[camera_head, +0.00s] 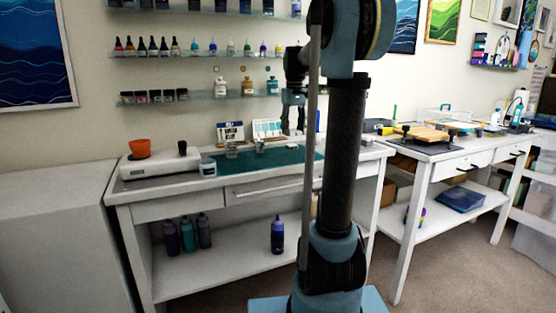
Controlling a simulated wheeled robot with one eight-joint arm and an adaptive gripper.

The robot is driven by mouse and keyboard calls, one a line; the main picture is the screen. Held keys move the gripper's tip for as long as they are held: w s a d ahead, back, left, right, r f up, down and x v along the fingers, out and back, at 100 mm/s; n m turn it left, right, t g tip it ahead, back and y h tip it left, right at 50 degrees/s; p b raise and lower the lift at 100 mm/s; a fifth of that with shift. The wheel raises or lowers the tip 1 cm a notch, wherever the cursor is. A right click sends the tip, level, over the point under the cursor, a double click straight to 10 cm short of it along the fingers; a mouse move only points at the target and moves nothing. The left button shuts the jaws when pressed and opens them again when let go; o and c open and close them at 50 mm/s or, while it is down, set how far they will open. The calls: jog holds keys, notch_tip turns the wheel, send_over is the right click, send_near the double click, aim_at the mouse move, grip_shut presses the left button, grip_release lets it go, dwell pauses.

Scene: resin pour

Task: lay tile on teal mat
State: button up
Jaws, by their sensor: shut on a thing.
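The teal mat (285,160) lies on the white workbench, partly hidden on its right by my arm. My gripper (293,130) points down above the back of the mat, beside my arm's thin upright link. I cannot pick out a separate tile on the mat.
Upright cards (230,132) stand behind. Bottle shelves (200,97) line the wall above.

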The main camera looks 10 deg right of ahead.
aim_at(294, 159)
jog(key=shift+d, duration=0.3)
jog(key=shift+f, duration=5)
jog(key=o, duration=1.1)
jog(key=shift+f, duration=0.1)
jog(key=shift+c, duration=0.2)
notch_tip(294, 159, up, 12)
jog(key=shift+r, duration=0.1)
